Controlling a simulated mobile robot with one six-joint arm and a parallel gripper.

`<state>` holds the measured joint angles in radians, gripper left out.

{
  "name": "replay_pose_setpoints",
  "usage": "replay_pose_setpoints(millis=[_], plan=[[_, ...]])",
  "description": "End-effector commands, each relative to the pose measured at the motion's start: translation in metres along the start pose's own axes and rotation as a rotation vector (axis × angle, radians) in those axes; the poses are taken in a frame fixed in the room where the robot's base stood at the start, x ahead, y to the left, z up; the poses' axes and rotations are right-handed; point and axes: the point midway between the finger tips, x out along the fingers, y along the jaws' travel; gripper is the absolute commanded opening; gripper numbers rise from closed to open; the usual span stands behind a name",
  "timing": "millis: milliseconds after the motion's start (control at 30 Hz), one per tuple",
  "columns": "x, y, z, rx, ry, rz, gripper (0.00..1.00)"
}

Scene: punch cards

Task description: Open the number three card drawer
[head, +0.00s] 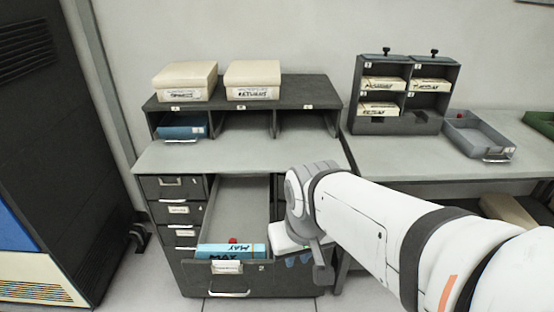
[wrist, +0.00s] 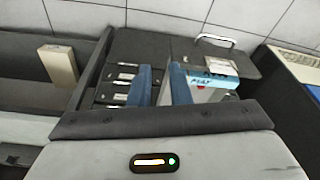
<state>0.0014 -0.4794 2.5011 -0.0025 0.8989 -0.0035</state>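A wide dark drawer (head: 238,279) with a silver handle and a paper label stands pulled out of the grey cabinet; it also shows in the wrist view (wrist: 249,63). A blue box marked MAY (head: 231,250) lies inside near its front. My gripper (head: 298,261) is just right of this drawer, partly hidden by my arm. In the wrist view its two blue fingers (wrist: 160,88) stand apart with nothing seen between them. I cannot tell which drawer is number three.
Several narrow shut drawers (head: 178,210) stack at the cabinet's left. Two cream boxes (head: 186,81) sit on the shelf unit above. A side table (head: 445,160) at right holds a card rack (head: 404,125) and a grey tray (head: 478,133). Floor in front is clear.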

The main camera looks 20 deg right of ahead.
Motion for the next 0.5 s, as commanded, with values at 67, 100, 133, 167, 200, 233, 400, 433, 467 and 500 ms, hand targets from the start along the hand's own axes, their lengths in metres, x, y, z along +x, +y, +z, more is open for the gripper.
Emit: replay_pose_setpoints(millis=[67, 100, 133, 167, 200, 233, 400, 433, 467, 500], plan=[[0.0, 0.0, 0.0, 0.0, 0.0, 0.0, 0.17], [0.0, 0.0, 0.0, 0.0, 0.001, 0.0, 0.17], [0.0, 0.0, 0.0, 0.0, 0.001, 0.0, 0.17], [0.0, 0.0, 0.0, 0.0, 0.001, 0.0, 0.17], [0.0, 0.0, 0.0, 0.0, 0.001, 0.0, 0.17], [0.0, 0.0, 0.0, 0.0, 0.001, 0.0, 0.17], [0.011, 0.012, -0.015, 0.038, 0.036, 0.014, 0.17], [0.017, 0.024, -0.022, 0.052, 0.053, 0.021, 0.17], [0.023, 0.03, -0.031, 0.074, 0.076, 0.03, 0.17], [0.033, 0.038, -0.044, 0.113, 0.113, 0.041, 0.17]])
